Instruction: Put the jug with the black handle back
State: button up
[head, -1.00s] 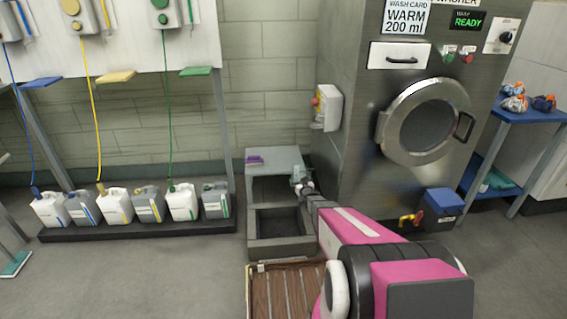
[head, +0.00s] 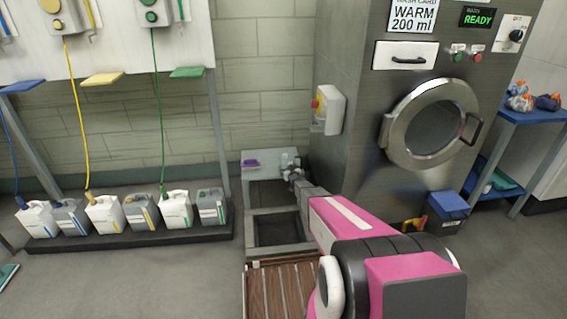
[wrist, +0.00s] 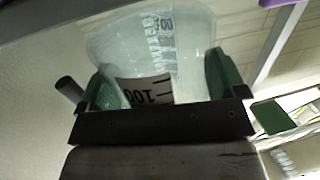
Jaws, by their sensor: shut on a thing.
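A clear measuring jug (wrist: 185,45) with printed markings, a "100" among them, fills the upper middle of the wrist view. My gripper (wrist: 165,85) is shut on it, with a green pad on each side. A dark stub shows at the left of the gripper; I cannot tell whether it is the jug's handle. In the head view my gripper (head: 293,174) is small, at the far end of my arm, with the pale jug (head: 288,160) just beyond it, by the right end of the grey ledge (head: 268,157). I cannot tell whether the jug touches the ledge.
A purple object (head: 250,163) lies on the ledge's left side. An open grey basin frame (head: 275,242) and a slatted wooden board (head: 270,285) are nearer. The steel washer (head: 365,160) stands close on the right. Several canisters (head: 105,213) stand on a dark tray at left.

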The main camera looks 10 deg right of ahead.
jog(key=w, duration=0.3)
jog(key=shift+w+a, duration=0.2)
jog(key=shift+a, duration=0.1)
jog(key=w, duration=0.4)
jog(key=shift+w+a, duration=0.3)
jog(key=shift+a, duration=0.1)
jog(key=shift+w+f, duration=0.15)
jog(key=shift+f, duration=0.15)
jog(key=shift+f, duration=0.2)
jog(key=o, duration=0.9)
jog(key=shift+r, duration=0.1)
